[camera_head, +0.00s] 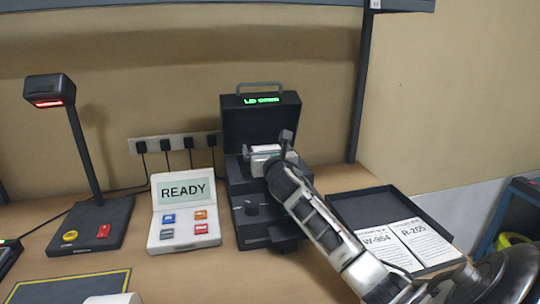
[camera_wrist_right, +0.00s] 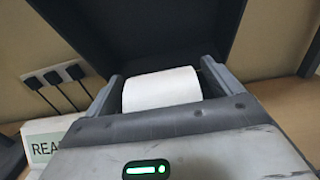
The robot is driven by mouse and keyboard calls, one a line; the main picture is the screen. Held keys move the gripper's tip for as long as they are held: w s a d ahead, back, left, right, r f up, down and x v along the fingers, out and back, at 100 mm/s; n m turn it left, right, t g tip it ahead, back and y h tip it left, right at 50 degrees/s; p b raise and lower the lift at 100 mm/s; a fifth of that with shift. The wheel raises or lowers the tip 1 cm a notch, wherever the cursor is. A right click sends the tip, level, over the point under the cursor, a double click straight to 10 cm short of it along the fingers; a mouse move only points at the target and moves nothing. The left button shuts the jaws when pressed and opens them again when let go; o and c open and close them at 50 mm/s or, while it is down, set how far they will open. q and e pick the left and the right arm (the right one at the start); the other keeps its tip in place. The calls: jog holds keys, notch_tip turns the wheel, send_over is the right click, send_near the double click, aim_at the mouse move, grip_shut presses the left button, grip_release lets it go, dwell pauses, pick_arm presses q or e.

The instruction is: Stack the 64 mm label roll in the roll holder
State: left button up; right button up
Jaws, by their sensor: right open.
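The white label roll (camera_wrist_right: 160,88) lies on its side inside the opened black label printer (camera_head: 247,194); it shows in the head view (camera_head: 264,160) as a small white shape at the gripper. My right gripper (camera_head: 267,146) reaches into the printer from the lower right, with its grey fingers open on either side of the roll. In the right wrist view small gaps seem to show between roll and fingers. The roll holder under the roll is hidden by the gripper and the printer body. My left gripper is not in view.
The printer's raised lid (camera_head: 260,125) stands behind the gripper. A READY panel (camera_head: 184,212) and a scanner stand (camera_head: 92,222) are to the left. A black tray (camera_head: 375,203) with label sheets lies right, under my arm. A partly cropped white object (camera_head: 112,299) lies at the bottom edge.

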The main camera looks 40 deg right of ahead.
jog(key=shift+s+a+f+p, duration=0.15)
jog(key=shift+s+a+p, duration=0.1)
jog(key=shift+p, duration=0.1)
jog(key=p+v, duration=0.1)
jog(key=v, duration=0.2)
jog(key=p+v, duration=0.1)
jog(key=v, duration=0.2)
jog(key=p+v, duration=0.2)
jog(key=v, duration=0.2)
jog(key=shift+d+r, duration=0.1)
jog(key=shift+r, duration=0.3)
jog(key=shift+s+a, duration=0.3)
jog(key=shift+s, duration=0.35)
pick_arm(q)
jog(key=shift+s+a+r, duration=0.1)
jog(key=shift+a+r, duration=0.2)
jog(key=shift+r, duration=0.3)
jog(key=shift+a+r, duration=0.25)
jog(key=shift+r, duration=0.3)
